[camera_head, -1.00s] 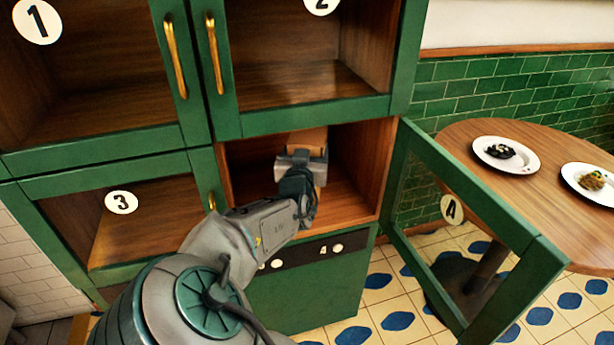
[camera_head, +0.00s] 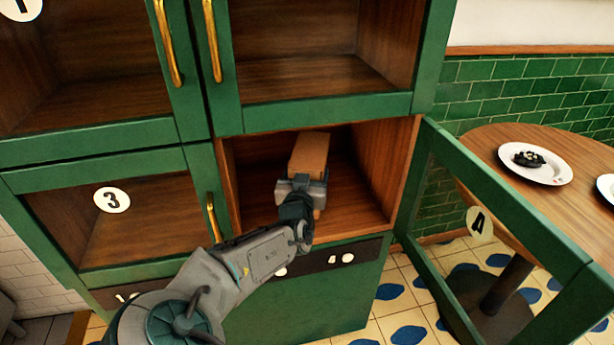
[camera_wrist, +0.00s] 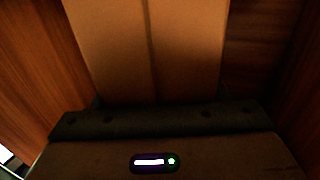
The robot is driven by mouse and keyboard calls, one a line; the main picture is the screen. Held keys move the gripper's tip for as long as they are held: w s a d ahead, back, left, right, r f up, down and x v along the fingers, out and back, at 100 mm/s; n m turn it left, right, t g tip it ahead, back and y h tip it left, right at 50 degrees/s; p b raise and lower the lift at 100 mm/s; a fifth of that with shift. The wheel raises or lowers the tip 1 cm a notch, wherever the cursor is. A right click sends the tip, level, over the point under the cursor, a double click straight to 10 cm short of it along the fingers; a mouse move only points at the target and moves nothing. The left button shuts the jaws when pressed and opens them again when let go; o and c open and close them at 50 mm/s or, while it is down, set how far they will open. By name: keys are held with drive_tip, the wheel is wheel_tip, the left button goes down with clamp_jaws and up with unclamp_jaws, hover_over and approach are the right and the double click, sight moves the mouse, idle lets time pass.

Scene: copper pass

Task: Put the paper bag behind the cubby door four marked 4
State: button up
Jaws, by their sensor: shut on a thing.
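The brown paper bag (camera_head: 309,152) is inside the lower right cubby (camera_head: 362,208), held in my gripper (camera_head: 303,182). My gripper is shut on the near end of the bag. In the wrist view the bag (camera_wrist: 150,45) fills the upper middle, with wooden cubby walls on both sides. Whether the bag rests on the cubby floor I cannot tell. The glazed green cubby door (camera_head: 495,205) stands swung open to the right and carries a round white mark that looks like a 4 (camera_head: 480,223).
Cubby door three (camera_head: 112,199) is closed to the left, with a brass handle (camera_head: 213,217) near the opening. Closed cubbies sit above. A round wooden table (camera_head: 500,150) with plates (camera_head: 535,164) stands beyond the open door. Blue-patterned tiles cover the floor.

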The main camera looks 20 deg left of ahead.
drive_tip(key=shift+f, duration=0.35)
drive_tip(key=o, duration=1.2)
drive_tip(key=s, duration=0.4)
drive_tip(key=s+d+p, duration=0.1)
drive_tip(key=s, duration=0.3)
drive_tip(key=s+d+p, duration=0.1)
drive_tip(key=s, duration=0.3)
